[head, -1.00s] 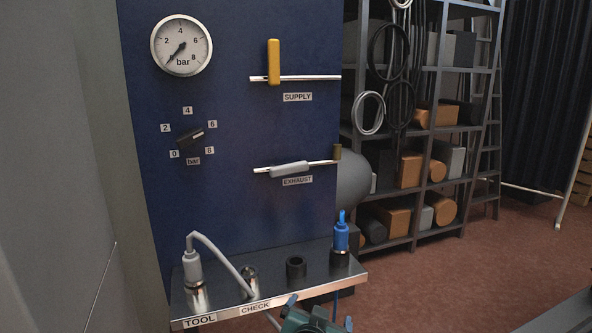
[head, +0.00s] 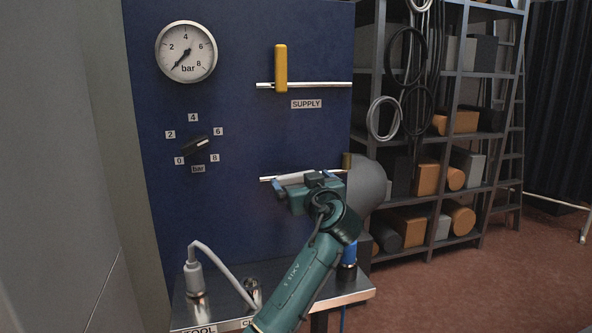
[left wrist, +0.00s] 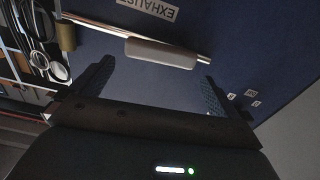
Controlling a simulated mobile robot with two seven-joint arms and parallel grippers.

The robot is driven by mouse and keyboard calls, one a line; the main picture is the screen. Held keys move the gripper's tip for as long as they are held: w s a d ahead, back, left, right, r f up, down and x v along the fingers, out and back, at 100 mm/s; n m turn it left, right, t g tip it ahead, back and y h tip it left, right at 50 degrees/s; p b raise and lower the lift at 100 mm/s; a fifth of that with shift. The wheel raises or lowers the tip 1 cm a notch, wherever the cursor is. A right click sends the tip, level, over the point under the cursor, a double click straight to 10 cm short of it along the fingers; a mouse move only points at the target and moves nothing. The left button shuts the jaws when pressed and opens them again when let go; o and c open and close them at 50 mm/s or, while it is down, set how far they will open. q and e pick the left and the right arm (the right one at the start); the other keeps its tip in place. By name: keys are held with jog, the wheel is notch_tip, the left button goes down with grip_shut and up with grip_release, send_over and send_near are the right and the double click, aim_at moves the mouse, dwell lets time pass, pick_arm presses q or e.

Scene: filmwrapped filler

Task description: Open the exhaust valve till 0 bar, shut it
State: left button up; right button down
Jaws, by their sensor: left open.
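The grey exhaust valve handle (head: 291,179) lies nearly along its pipe on the blue panel, partly hidden by my left gripper in the head view. In the left wrist view the handle (left wrist: 161,53) shows whole, just ahead of the fingers, with the EXHAUST label (left wrist: 148,8) beyond it. My left gripper (head: 309,187) is open and empty in front of the handle; both its fingers (left wrist: 154,87) show spread in the left wrist view. The pressure gauge (head: 186,52) has its needle pointing to the lower left, around the zero end. My right gripper is out of view.
The yellow supply lever (head: 281,68) stands upright across its pipe above. A black selector knob (head: 195,145) is on the left. A metal shelf (head: 362,292) below carries a grey hose plug (head: 194,276) and a blue fitting (head: 349,254). Racks stand on the right.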

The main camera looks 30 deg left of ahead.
aim_at(297, 176)
pick_arm(q)
jog(key=p+x, duration=0.1)
jog(key=x, duration=0.3)
jog(key=shift+w+a+r, duration=0.1)
jog(key=shift+w+a, duration=0.05)
jog(key=shift+a, duration=0.05)
jog(key=shift+w+a, duration=0.4)
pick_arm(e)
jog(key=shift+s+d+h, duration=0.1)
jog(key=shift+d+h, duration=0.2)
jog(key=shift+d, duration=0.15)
pick_arm(q)
jog(key=shift+c, duration=0.3)
jog(key=c, duration=1)
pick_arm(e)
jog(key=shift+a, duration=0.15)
pick_arm(q)
jog(key=shift+a+f, duration=0.1)
jog(key=shift+f, duration=0.1)
